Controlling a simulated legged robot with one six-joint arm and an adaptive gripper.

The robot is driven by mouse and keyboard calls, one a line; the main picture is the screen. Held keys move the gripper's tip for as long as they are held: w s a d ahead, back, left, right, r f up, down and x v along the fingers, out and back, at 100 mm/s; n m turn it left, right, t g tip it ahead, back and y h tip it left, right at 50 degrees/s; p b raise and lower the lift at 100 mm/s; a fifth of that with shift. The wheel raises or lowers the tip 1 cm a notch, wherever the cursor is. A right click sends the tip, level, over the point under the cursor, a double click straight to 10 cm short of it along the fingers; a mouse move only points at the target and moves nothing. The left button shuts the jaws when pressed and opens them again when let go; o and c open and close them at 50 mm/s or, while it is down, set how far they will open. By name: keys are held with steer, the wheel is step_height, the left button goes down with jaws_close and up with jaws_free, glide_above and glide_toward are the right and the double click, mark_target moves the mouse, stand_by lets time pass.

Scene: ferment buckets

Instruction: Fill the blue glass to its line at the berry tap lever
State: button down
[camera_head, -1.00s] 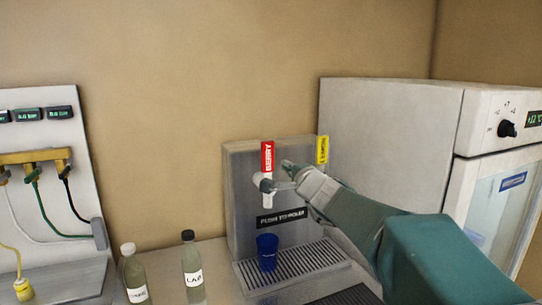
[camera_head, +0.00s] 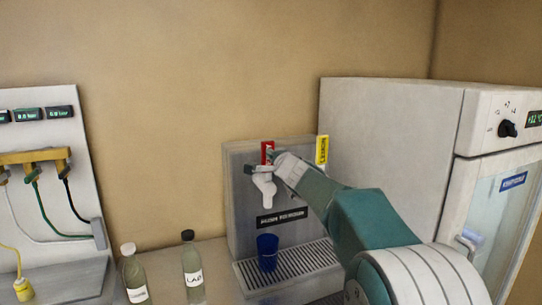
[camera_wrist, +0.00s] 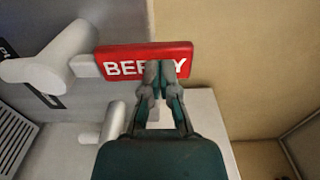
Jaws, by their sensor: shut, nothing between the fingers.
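The blue glass (camera_head: 267,253) stands upright on the drip grate, under the white berry spout (camera_head: 265,186). Its line and any liquid inside cannot be made out. The red berry lever (camera_head: 267,147) stands above the spout, its lower part hidden by my gripper (camera_head: 258,163). In the wrist view the red lever (camera_wrist: 122,58) shows the start of its BERRY lettering. My gripper (camera_wrist: 161,70) is shut and empty there, its fingertips over the lettering. Whether they touch the lever I cannot tell. The glass is outside the wrist view.
The yellow lemon lever (camera_head: 322,149) is just right of my arm. A white fridge cabinet (camera_head: 390,130) stands to the right. Two bottles (camera_head: 192,270) (camera_head: 134,277) stand left of the drip grate (camera_head: 310,257). A gauge panel (camera_head: 45,190) is at far left.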

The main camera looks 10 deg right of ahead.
steer(key=shift+w+a+r, duration=0.15)
steer(key=shift+w+a, duration=0.05)
steer(key=shift+w, duration=0.8)
steer(key=shift+w+a+r, duration=0.1)
steer(key=shift+w+a, duration=0.1)
steer(key=shift+w, duration=0.8)
steer(key=shift+f, duration=0.15)
stand_by(2.9)
